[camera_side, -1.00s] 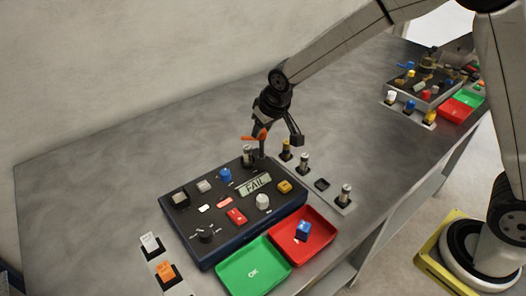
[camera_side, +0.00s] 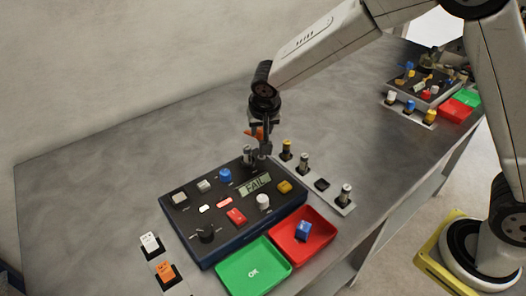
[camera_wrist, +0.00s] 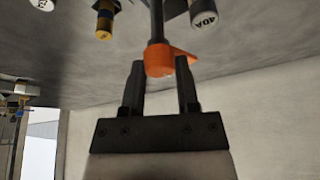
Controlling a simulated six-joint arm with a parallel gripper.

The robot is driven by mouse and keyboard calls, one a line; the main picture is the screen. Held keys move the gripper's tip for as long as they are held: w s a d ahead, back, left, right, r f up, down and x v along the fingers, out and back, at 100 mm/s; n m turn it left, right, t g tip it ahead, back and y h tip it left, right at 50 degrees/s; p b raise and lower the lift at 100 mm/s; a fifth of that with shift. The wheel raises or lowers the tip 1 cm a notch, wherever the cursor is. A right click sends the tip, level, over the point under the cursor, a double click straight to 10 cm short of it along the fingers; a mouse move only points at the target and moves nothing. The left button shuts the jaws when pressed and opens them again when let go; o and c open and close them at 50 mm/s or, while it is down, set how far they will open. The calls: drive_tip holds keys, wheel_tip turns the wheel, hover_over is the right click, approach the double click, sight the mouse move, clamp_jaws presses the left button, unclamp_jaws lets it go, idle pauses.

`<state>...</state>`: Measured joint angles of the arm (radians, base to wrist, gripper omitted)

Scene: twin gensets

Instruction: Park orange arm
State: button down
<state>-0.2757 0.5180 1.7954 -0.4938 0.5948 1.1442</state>
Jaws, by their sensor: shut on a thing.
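The orange arm (camera_side: 254,132) sits at the top of a dark post at the back edge of the dark control panel (camera_side: 195,248). In the wrist view the orange arm (camera_wrist: 172,61) shows at the end of a dark rod, its pointed tip toward the right. My gripper (camera_wrist: 160,75) has its two fingers on either side of the orange piece, shut on it. In the side view my gripper (camera_side: 260,142) points down at the panel's back edge and partly hides the orange arm and its post.
The panel's display (camera_side: 255,184) reads FAIL. Right of the panel stand several cylinders in a strip (camera_side: 318,196). The table's left side is clear.

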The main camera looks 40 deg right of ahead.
drive_tip(key=shift+m+g+h, duration=0.4)
drive_tip(key=shift+m+h, duration=0.1)
drive_tip(key=shift+m, duration=1.2)
drive_tip(key=shift+c, duration=1.7)
unclamp_jaws()
drive_tip(key=v, duration=0.7)
drive_tip(key=shift+a+r, duration=0.2)
drive_tip(key=shift+r, duration=0.15)
drive_tip(key=shift+s, duration=0.1)
